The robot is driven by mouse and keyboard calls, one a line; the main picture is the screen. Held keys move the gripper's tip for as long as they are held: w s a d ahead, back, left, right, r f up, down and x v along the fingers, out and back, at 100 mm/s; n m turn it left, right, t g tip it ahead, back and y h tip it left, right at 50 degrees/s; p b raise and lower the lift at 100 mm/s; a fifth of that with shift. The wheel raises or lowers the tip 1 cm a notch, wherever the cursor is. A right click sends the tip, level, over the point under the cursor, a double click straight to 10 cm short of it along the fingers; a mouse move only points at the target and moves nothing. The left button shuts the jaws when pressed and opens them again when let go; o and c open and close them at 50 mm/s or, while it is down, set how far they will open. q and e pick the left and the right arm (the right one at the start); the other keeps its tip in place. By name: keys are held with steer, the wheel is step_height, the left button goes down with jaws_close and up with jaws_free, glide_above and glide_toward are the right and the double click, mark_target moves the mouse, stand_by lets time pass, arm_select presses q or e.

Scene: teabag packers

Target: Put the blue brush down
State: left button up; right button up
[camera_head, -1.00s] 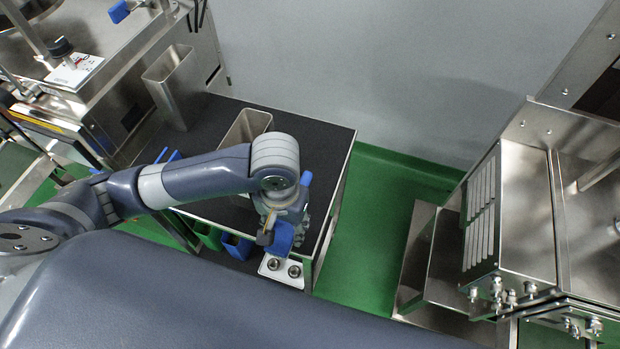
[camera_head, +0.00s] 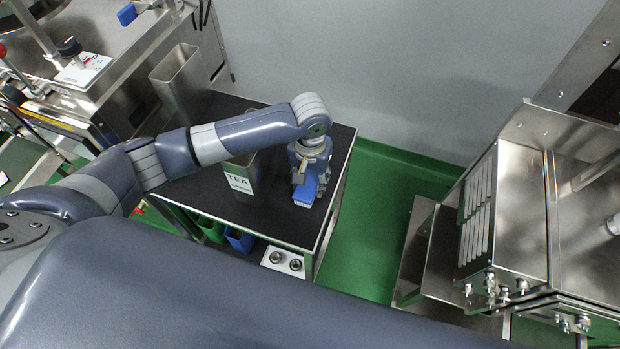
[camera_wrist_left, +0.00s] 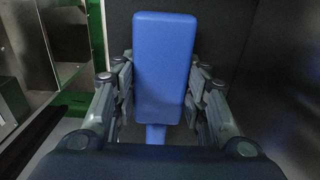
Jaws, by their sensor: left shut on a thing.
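The blue brush (camera_head: 306,190) is in my left gripper (camera_head: 308,176), over the right part of the dark table top (camera_head: 275,215) in the head view. I cannot tell whether the brush touches the table. My right gripper is not in view.
A metal container labelled TEA (camera_head: 241,178) stands just left of the brush, partly behind my arm. A taller metal container (camera_head: 182,80) stands at the table's back left. Blue and green bins (camera_head: 240,240) sit below the front edge. Steel machinery (camera_head: 510,205) is at right.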

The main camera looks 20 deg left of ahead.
arm_select(q)
steer(key=shift+f, duration=0.55)
steer(key=o, duration=1.2)
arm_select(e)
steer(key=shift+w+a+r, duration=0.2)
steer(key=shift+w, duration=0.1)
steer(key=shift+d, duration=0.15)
arm_select(q)
steer(key=shift+r, duration=0.4)
step_height(320, 180, up, 11)
steer(key=b, duration=0.2)
steer(key=shift+r, duration=0.2)
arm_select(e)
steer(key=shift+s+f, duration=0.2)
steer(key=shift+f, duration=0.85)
